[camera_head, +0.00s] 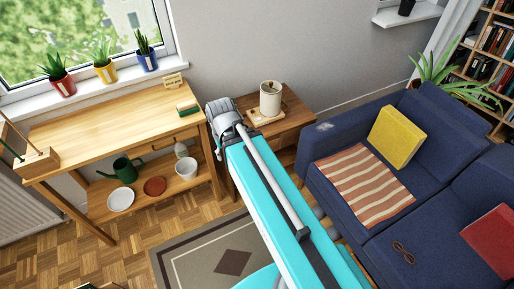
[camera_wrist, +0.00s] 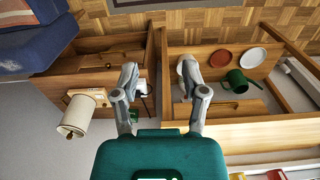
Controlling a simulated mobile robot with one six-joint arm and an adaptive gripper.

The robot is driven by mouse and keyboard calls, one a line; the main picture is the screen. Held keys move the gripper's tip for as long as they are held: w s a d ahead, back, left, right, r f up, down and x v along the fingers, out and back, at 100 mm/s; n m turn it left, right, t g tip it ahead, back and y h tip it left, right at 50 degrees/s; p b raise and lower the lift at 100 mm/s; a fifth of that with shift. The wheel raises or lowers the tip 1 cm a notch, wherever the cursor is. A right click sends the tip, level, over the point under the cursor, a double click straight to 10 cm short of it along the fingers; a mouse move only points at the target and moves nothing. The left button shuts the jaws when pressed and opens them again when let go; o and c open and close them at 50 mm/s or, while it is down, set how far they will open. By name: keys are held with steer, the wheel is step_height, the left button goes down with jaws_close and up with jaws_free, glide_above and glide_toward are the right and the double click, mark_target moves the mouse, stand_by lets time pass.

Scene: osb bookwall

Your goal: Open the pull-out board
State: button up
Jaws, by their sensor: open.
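My gripper (camera_wrist: 158,72) is open and empty in the wrist view, its two grey fingers spread. In the head view my gripper (camera_head: 223,108) is between the long wooden table (camera_head: 100,112) and the small wooden side table (camera_head: 294,117). Under the long table's top is a wooden front (camera_head: 175,137) with a small dark pull; it also shows in the wrist view (camera_wrist: 215,108). The side table (camera_wrist: 85,83) has a front with a brass-coloured handle (camera_wrist: 110,54) in the wrist view. I cannot tell which front is the pull-out board. My gripper touches neither front visibly.
A green watering can (camera_head: 126,169) and plates are on the long table's lower shelf. Potted plants line the windowsill. A blue sofa (camera_head: 360,215) stands right. A rug (camera_head: 190,262) lies in front of the long table.

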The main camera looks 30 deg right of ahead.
steer(key=shift+o, duration=0.6)
steer(key=shift+w+d+f+b, duration=0.15)
steer(key=shift+f+b, duration=0.1)
steer(key=shift+b, duration=0.05)
steer(key=shift+w+d+f+t+b, duration=0.75)
steer(key=shift+w+d+f+b, duration=2.65)
steer(key=shift+d+f+b, duration=0.75)
steer(key=shift+w+d+f+t+b, duration=0.8)
steer(key=shift+w+d+f+b, duration=2.85)
steer(key=shift+b, duration=0.7)
steer(key=shift+w+d+f+t+b, duration=0.75)
steer(key=shift+w+d+f+b, duration=2.45)
steer(key=shift+d+f+b, duration=1)
steer(key=shift+f, duration=0.15)
steer(key=b+x, duration=1.3)
steer(key=shift+w+a+f, duration=0.1)
steer(key=shift+a+f, duration=0.05)
steer(key=shift+f, duration=0.15)
